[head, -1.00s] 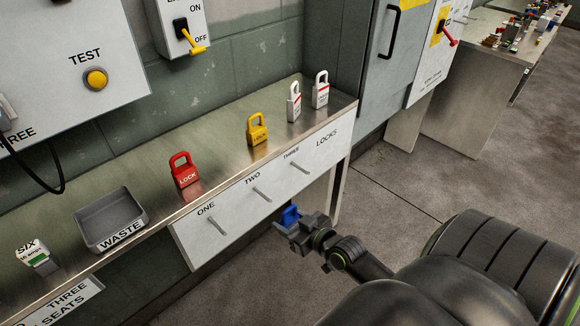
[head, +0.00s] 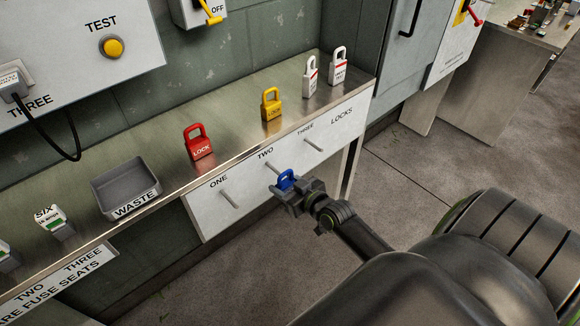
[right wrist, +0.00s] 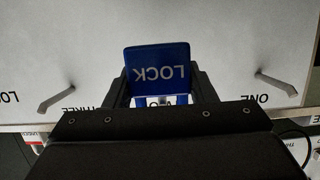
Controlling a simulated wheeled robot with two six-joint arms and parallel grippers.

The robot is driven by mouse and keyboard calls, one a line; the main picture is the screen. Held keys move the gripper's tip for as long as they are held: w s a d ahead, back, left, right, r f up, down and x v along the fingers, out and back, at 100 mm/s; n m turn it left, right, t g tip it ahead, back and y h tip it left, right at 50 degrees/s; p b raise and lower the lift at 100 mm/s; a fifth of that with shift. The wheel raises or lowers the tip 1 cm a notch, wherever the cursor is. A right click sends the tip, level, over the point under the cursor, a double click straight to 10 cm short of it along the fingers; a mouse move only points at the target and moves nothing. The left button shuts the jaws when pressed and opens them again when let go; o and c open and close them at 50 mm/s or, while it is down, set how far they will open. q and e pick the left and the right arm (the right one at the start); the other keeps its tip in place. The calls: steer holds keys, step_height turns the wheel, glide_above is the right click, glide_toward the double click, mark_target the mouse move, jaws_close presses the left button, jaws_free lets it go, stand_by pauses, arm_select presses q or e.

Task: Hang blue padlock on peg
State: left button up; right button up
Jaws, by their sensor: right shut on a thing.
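My right gripper (head: 292,196) is shut on the blue padlock (head: 286,180) in front of the white peg panel (head: 338,134). The padlock's LOCK face shows upside down in the right wrist view (right wrist: 158,73). The padlock is close to the peg under TWO (head: 271,167), whose lower part is hidden in the head view. Peg ONE (head: 229,199) and peg THREE (head: 313,145) are bare. My left gripper is out of view.
On the steel shelf (head: 235,120) above the panel stand a red padlock (head: 199,145), a yellow padlock (head: 271,104) and two white padlocks (head: 338,67). A grey WASTE tray (head: 126,188) sits at the left. The floor right of the panel is clear.

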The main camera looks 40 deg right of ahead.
mark_target(267, 174)
steer(key=shift+b+x, duration=0.85)
steer(key=shift+x, duration=1.6)
steer(key=o, duration=1.1)
steer(key=p+v, duration=0.1)
steer(key=v, duration=1.6)
steer(key=shift+s+r, duration=0.15)
steer(key=shift+s, duration=0.1)
